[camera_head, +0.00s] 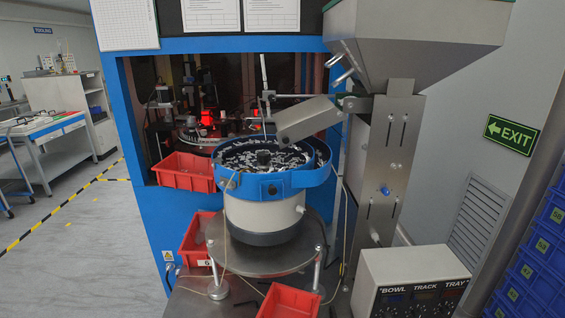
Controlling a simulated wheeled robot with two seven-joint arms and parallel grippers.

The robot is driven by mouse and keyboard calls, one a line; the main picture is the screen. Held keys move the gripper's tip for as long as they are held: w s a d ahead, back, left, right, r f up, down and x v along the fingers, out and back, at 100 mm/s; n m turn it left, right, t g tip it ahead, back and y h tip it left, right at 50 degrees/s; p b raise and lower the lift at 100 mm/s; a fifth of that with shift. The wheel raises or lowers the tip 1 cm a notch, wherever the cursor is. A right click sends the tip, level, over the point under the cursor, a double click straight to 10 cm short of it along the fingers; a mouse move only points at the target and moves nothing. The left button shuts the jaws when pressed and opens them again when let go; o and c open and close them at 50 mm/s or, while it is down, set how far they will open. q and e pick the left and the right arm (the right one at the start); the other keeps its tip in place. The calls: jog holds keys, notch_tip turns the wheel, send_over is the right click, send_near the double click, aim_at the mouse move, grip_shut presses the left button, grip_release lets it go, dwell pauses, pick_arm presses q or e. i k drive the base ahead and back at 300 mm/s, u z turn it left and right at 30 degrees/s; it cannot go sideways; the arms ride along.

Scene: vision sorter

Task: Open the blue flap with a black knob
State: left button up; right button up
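A blue machine cabinet (193,231) stands in the middle, with an open window into its dark inside. In front of it is a white bowl feeder (262,217) with a blue band (290,183) around its top. A small dark round part (272,190) sits on the front of this band; I cannot tell if it is a knob. A black knob-like piece (264,157) stands at the bowl's centre among many small parts. I cannot clearly make out a separate blue flap with a black knob. Neither of my grippers is in view.
A steel hopper (415,40) on a metal column (388,160) stands right of the bowl. Red bins (184,171) (290,302) sit around it. A control box (413,280) is at front right, blue crates (541,262) at far right. Floor (90,240) at left is clear.

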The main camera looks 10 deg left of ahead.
aim_at(270, 190)
jog(key=k, duration=1.15)
jog(key=z, duration=0.65)
jog(key=i, duration=0.6)
jog(key=z, duration=0.1)
